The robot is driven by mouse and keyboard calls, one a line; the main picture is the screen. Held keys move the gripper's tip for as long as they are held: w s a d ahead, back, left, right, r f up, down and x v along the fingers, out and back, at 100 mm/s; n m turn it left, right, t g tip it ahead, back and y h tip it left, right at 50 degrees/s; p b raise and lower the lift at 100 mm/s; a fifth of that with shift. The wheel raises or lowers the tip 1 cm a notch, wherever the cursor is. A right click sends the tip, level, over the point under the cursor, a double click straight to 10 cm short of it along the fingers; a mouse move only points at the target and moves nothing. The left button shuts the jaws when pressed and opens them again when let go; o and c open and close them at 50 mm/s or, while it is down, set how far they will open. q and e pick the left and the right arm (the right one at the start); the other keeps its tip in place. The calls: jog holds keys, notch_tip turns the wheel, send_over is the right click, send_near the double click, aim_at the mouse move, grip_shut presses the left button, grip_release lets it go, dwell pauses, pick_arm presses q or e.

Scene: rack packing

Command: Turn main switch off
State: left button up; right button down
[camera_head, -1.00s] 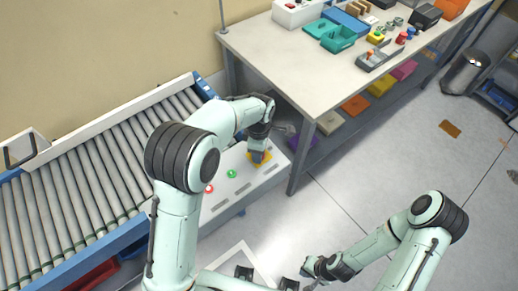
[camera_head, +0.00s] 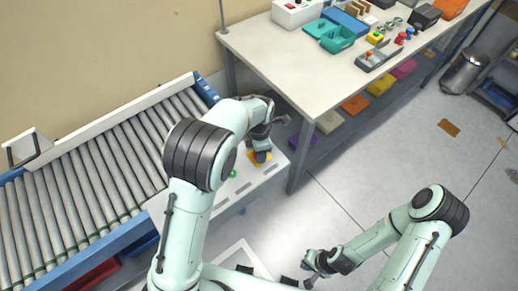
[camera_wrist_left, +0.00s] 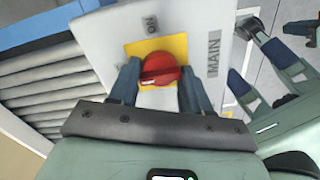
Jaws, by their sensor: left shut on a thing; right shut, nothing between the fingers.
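The main switch is a red round knob (camera_wrist_left: 158,68) on a yellow plate (camera_wrist_left: 178,46). The plate also shows in the head view (camera_head: 255,158) at the far end of a white control panel (camera_head: 250,187). In the left wrist view, labels "ON" (camera_wrist_left: 152,23) and "MAIN" (camera_wrist_left: 214,52) sit beside the plate. My left gripper (camera_wrist_left: 160,78) is shut on the red knob, one finger on each side. In the head view my left gripper (camera_head: 262,153) covers the knob. My right gripper (camera_head: 309,279) is shut and empty, low over the floor, away from the panel.
A green button (camera_head: 233,173) on the panel sits close to my left arm. A roller conveyor (camera_head: 90,180) runs along the left. A white table (camera_head: 290,65) with bins and small parts stands behind the panel. The floor (camera_head: 400,140) on the right is largely clear.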

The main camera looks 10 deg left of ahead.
pick_arm(q)
jog(key=o, duration=1)
jog(key=shift+r+p, duration=0.65)
jog(key=shift+r, duration=6.1)
pick_arm(e)
jog(key=shift+w+r, duration=0.85)
jog(key=shift+r, duration=0.05)
